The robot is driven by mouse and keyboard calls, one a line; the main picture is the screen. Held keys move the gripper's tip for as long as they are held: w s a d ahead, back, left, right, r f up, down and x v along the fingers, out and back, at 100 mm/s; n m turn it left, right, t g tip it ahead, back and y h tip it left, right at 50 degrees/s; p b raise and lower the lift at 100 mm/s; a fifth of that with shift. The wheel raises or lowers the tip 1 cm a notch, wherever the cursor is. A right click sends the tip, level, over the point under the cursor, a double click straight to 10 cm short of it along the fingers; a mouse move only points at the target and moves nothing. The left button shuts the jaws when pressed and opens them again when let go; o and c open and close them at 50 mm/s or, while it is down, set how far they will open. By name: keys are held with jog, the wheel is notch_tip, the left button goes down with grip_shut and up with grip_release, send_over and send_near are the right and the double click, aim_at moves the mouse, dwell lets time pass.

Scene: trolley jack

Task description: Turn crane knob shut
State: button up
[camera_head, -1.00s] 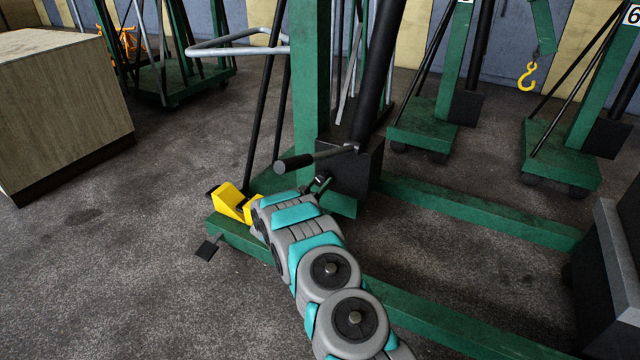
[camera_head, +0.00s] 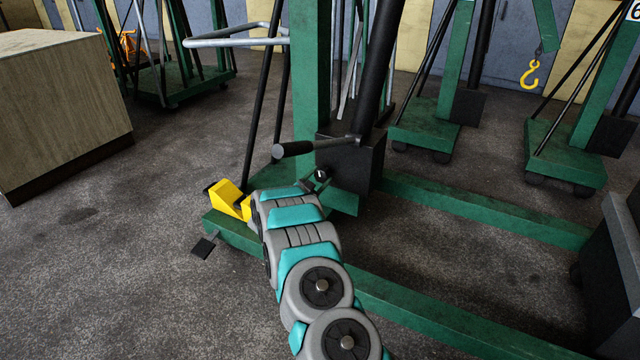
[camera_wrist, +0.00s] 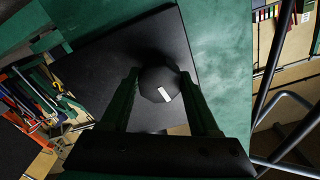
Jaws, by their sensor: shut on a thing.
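The crane knob (camera_wrist: 160,84) is a small black round knob with a white mark, on the black pump block (camera_wrist: 105,65). In the wrist view, my gripper (camera_wrist: 163,92) has one dark green finger on each side of the knob, closed on it. The white mark slants a little from upright in that view. In the head view, the knob (camera_head: 321,174) sits low on the front of the block (camera_head: 352,162), and my gripper (camera_head: 314,182) reaches it from the lower left. My arm hides part of the crane base there.
A pump lever (camera_head: 315,146) sticks out to the left just above my gripper. A yellow wedge-shaped part (camera_head: 228,198) sits on the green crane base (camera_head: 440,318) left of my arm. A wooden cabinet (camera_head: 65,110) stands at the left. Open floor (camera_head: 110,280) lies at the lower left.

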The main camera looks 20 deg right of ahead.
jog(key=shift+f+m+b, duration=0.1)
jog(key=shift+m+b, duration=0.65)
jog(key=shift+m, duration=0.15)
jog(key=o, duration=1.4)
jog(key=shift+v, duration=3.9)
